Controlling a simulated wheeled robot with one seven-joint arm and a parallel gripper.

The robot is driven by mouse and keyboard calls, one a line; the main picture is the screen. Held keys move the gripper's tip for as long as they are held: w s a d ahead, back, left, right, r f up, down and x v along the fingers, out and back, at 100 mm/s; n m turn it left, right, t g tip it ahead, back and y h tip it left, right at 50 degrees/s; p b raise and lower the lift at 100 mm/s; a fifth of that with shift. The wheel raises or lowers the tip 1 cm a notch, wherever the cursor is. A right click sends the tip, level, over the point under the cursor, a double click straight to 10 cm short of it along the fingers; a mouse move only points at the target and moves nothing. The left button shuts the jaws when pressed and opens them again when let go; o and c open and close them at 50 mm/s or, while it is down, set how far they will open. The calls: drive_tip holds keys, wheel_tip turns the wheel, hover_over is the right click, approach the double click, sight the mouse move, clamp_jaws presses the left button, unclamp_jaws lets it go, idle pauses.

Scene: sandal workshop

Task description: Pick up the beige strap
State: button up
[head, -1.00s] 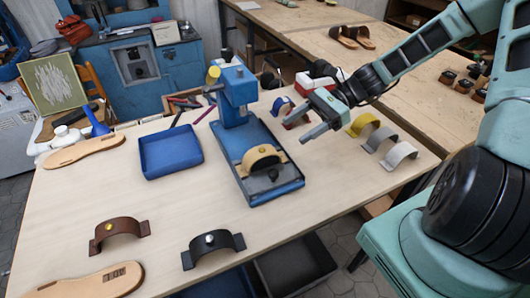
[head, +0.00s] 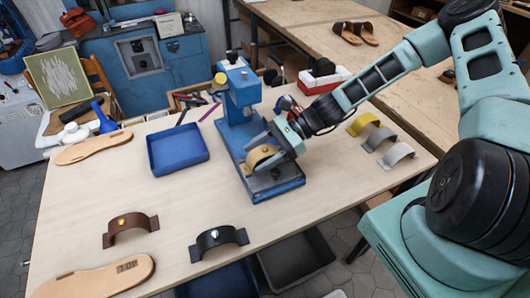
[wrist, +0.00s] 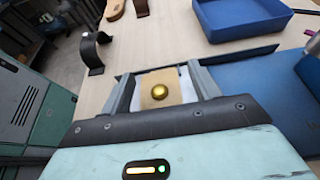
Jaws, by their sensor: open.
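The beige strap (head: 258,158), arched with a gold-coloured rivet on top, sits on the base of the blue press (head: 239,95). In the wrist view the strap (wrist: 160,78) lies between the two fingers, with the gold rivet facing the camera. My gripper (head: 261,153) is open and down at the strap, one finger on each side of it. The wrist view also shows both fingers of my gripper (wrist: 162,88). I cannot tell whether they touch the strap. My gripper partly hides the strap in the head view.
A blue tray (head: 178,150) stands left of the press. A brown strap (head: 131,229) and a black strap (head: 219,240) lie near the front. Yellow (head: 364,123), grey (head: 380,138) and white (head: 397,154) straps stand at the right. The table is clear between these.

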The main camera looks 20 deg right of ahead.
drive_tip(key=shift+a+f, duration=0.1)
drive_tip(key=shift+a, duration=0.05)
drive_tip(key=c, duration=1)
drive_tip(key=shift+c, duration=0.6)
drive_tip(key=shift+r, duration=0.2)
